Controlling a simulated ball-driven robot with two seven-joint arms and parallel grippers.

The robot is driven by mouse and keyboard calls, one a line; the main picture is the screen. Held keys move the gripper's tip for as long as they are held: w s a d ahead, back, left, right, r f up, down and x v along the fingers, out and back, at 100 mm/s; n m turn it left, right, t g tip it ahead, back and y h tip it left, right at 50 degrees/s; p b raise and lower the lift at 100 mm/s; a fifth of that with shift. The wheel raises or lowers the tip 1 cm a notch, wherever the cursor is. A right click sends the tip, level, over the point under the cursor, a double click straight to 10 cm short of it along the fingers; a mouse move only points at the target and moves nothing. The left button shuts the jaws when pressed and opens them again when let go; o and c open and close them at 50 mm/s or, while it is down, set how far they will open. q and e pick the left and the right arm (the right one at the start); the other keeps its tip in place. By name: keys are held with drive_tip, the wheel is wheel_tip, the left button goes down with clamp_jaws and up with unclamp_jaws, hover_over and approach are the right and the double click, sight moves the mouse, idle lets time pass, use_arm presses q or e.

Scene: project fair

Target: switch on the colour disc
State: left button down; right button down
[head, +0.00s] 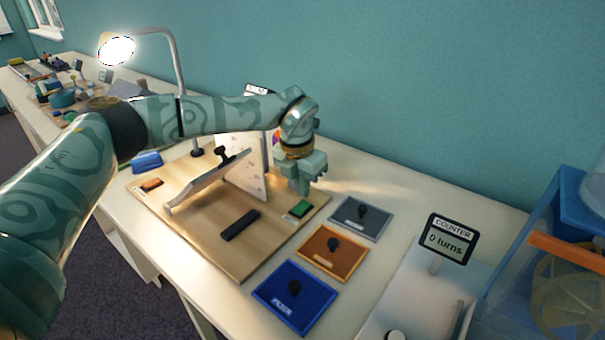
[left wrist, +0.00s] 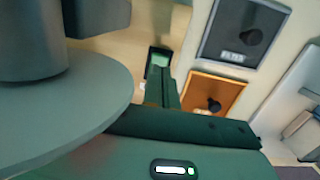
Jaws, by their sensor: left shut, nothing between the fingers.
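A wooden board (head: 215,255) on the table carries an upright pale panel (head: 245,160). A small patch of a coloured disc (head: 276,138) shows behind my arm at the panel's edge; most of it is hidden. A green switch (head: 300,209) sits at the board's right corner, and an orange switch (head: 151,184) at its left corner. My left gripper (head: 303,191) is shut and empty, pointing down just above and behind the green switch in the head view. In the left wrist view, the green switch (left wrist: 159,58) shows just beyond the shut fingertips (left wrist: 162,72); contact cannot be told. My right gripper is not in view.
A tilted pale plate (head: 205,182) with a black knob and a black bar (head: 240,225) are on the board. Grey (head: 359,219), orange (head: 331,252) and blue (head: 296,298) knobbed plates lie to the right. A counter sign (head: 447,240) reads "0 turns". A lit lamp (head: 117,49) stands at the back left.

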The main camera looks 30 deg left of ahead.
sight(301, 208)
use_arm(q)
drive_tip(key=shift+w+f+b, duration=0.15)
drive_tip(key=shift+f+b, duration=0.2)
drive_tip(key=shift+f, duration=0.9)
